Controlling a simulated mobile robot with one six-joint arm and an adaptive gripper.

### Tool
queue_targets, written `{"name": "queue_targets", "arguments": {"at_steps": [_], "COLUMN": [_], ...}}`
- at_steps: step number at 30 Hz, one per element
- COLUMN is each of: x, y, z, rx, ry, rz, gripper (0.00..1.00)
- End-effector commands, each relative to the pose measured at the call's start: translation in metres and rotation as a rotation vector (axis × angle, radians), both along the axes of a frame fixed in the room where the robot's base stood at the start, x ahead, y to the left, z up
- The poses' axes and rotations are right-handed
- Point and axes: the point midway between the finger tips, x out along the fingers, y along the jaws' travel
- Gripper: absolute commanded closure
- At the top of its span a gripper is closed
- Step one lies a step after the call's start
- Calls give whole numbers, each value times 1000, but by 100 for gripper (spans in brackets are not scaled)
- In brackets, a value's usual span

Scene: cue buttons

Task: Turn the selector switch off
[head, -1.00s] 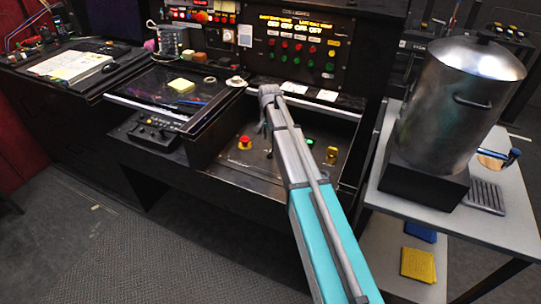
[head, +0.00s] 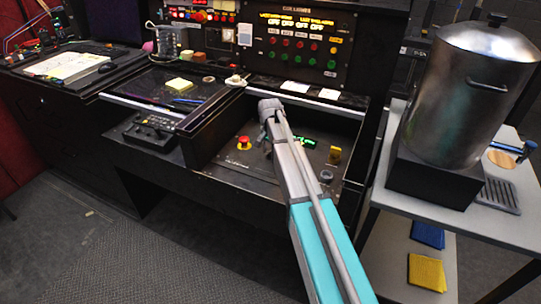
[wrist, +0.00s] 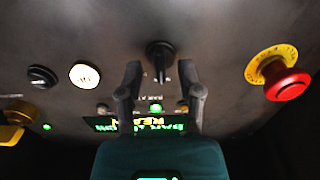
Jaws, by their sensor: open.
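In the wrist view a black selector switch (wrist: 160,56) with a narrow raised handle sits on the dark panel. My gripper (wrist: 161,70) is open, with one dark finger on each side of the switch's handle in the picture. I see no contact with the handle, and the depth gap is hard to judge. A lit green lamp (wrist: 155,108) and a green and yellow lit display (wrist: 140,124) lie below the switch. In the head view my arm hides the switch and most of the gripper.
A red mushroom button (wrist: 286,82) on a yellow ring is right of the gripper; it also shows in the head view (head: 244,143). A second black knob (wrist: 42,77), a white button (wrist: 84,76) and a yellow part (wrist: 14,122) are left. A metal pot (head: 468,90) stands right of my arm.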

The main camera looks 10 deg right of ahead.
Motion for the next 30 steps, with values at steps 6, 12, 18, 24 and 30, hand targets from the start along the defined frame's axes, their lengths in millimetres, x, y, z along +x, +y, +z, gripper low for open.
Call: {"name": "queue_targets", "arguments": {"at_steps": [6,12,18,24,30], "x": [0,0,0,0,0], "y": [0,0,-1,-1,-4], "z": [-7,-7,-7,-7,-7], "rx": [0,0,0,0,-1], "ry": [0,0,0,0,1], "rz": [0,0,-1,-1,0], "gripper": [53,53,64,100,100]}}
